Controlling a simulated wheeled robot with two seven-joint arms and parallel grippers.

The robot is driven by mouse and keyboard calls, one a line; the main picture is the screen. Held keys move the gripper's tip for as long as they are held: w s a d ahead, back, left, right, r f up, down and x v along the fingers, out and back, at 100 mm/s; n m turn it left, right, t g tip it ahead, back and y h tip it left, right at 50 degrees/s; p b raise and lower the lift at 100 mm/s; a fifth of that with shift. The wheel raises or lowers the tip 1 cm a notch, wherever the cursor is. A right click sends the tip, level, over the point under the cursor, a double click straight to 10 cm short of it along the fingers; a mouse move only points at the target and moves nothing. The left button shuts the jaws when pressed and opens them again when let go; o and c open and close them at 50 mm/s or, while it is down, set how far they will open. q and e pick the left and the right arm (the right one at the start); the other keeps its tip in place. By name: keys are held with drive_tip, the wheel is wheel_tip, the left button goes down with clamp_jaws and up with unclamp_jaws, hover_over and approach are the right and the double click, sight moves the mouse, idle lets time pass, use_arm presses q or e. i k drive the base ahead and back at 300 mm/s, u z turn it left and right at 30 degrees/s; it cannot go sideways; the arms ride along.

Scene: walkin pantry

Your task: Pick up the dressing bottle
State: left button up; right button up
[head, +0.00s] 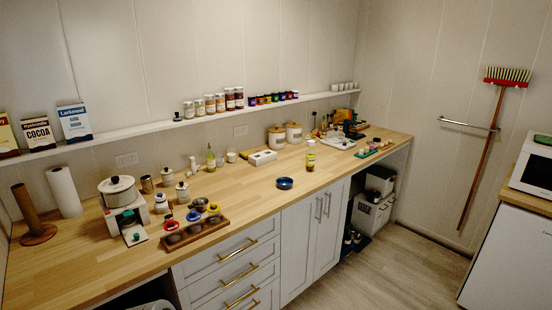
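A slim green-yellow bottle (210,158) stands upright further left, near the wall. The labels are too small to read, so I cannot tell for certain which is the dressing bottle. Neither of my grippers is in view, and nothing is seen touching either bottle.
The wooden counter (255,192) has clear room around a blue bowl (285,183). A white pot (118,190), a wooden tray (193,233) and several jars crowd the left. A narrow shelf (165,124) runs above.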

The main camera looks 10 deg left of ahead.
sight(310, 155)
drive_tip(key=z, duration=0.5)
drive_tip(key=k, duration=1.2)
drive_tip(key=z, duration=0.75)
drive_tip(key=i, duration=1.75)
drive_tip(key=u, duration=0.15)
drive_tip(key=i, duration=1.95)
drive_tip(key=u, duration=1.4)
drive_tip(key=i, duration=1.15)
drive_tip(key=u, duration=1.2)
